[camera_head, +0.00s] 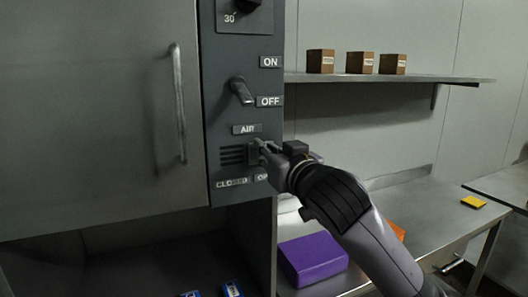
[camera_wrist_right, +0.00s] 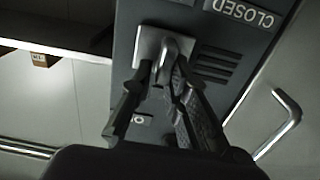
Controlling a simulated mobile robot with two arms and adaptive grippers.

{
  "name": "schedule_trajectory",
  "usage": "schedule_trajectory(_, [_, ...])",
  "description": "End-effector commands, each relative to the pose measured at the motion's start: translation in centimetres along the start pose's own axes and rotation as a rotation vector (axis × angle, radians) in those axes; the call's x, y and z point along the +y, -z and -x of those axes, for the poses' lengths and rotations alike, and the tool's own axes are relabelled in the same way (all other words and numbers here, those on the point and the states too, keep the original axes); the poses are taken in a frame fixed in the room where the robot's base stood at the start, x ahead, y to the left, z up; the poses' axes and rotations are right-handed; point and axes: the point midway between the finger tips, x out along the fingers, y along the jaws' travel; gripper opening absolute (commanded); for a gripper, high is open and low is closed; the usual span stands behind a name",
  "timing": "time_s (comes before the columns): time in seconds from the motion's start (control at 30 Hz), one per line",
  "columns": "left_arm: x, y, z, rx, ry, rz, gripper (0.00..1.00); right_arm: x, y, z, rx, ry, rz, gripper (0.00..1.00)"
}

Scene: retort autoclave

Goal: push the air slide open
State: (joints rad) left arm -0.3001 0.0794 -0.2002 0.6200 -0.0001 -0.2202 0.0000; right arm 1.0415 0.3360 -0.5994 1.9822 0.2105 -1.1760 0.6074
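The air slide is a small plate with a knob (camera_wrist_right: 173,48), under the AIR label (camera_head: 247,129) on the grey control panel (camera_head: 222,100). Dark vent slots (camera_head: 232,154) show on the CLOSED side; the plate stands on the side of the partly hidden OPEN label (camera_head: 262,178). My right gripper (camera_head: 264,152) is at the knob. In the right wrist view its fingertips (camera_wrist_right: 160,72) lie close together by the knob, with a narrow gap. Whether they grip it or only touch it is unclear. My left gripper is out of view.
An ON/OFF switch (camera_head: 241,91) sits above the slide. A closed steel door with a bar handle (camera_head: 179,105) is at left. A shelf (camera_head: 390,78) with small brown boxes and a bench with a purple box (camera_head: 312,260) are at right.

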Motion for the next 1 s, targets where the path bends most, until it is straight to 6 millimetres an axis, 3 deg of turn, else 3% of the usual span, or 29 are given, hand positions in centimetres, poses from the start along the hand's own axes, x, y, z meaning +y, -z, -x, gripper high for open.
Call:
schedule_trajectory(0.23, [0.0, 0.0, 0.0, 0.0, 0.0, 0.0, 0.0, 0.1, 0.0, 0.0, 0.0, -0.002, 0.0, 0.32])
schedule_trajectory(0.57, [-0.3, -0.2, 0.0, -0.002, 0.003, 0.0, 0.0, 0.0, 0.0, 0.3, 0.001, 0.001, 0.0, 0.32])
schedule_trajectory(0.77, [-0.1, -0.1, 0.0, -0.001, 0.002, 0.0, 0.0, 0.0, 0.0, 2.9, 0.002, 0.001, 0.0, 0.32])
schedule_trajectory(1.0, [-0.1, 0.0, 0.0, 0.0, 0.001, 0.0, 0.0, 0.0, 0.0, 8.0, 0.002, 0.001, 0.0, 0.32])
